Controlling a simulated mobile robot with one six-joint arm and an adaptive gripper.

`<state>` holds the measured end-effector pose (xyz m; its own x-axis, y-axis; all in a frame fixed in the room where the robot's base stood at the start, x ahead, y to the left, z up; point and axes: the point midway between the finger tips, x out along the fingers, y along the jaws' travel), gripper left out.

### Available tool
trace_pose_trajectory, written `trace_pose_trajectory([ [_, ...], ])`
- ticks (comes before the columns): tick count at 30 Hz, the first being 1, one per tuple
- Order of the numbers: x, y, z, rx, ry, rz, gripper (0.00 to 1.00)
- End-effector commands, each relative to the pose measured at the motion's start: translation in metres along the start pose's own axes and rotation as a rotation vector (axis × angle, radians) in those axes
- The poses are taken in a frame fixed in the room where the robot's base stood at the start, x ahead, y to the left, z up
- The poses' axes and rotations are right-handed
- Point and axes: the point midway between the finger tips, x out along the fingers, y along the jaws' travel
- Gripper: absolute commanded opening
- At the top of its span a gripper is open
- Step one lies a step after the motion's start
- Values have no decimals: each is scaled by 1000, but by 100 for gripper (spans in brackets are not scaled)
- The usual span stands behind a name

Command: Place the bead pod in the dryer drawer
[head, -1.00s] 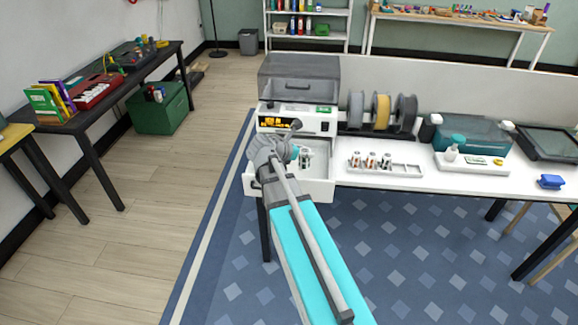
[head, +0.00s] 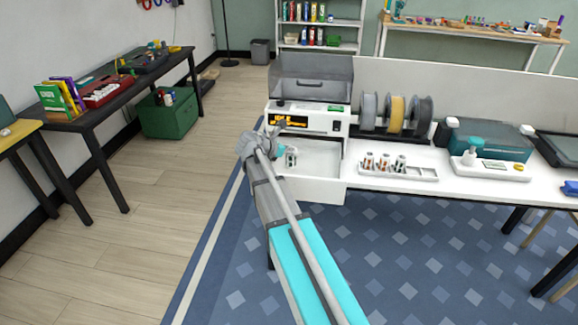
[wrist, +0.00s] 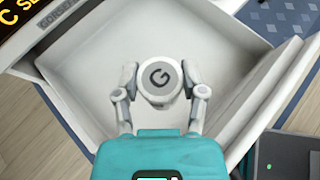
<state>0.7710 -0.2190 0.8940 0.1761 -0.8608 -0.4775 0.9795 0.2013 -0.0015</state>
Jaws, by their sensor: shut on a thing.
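The bead pod (wrist: 161,86) is a small white cylinder with a dark G on its grey round top. My gripper (wrist: 159,82) has a finger on each side of it and is shut on it. In the head view the pod (head: 291,157) shows beside my gripper, over the drawer's left part. The dryer drawer (head: 322,156) is pulled open, white and shallow. In the wrist view the drawer (wrist: 78,70) surrounds the pod, with bare floor around it. I cannot tell whether the pod touches the floor. My arm hides the drawer's left front.
The dryer (head: 312,80) stands above the drawer with a lit display. To its right a white rack (head: 426,174) holds several pods on the white table (head: 460,190). Filament spools (head: 396,113) stand behind the rack. Open floor lies to the left.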

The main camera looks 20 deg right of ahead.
Motion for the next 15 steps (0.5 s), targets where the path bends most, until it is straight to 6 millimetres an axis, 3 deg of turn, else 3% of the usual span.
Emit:
trace_pose_trajectory([
  [4,6,9,-10,0,0,0,6],
  [15,5,11,-11,0,0,1,6],
])
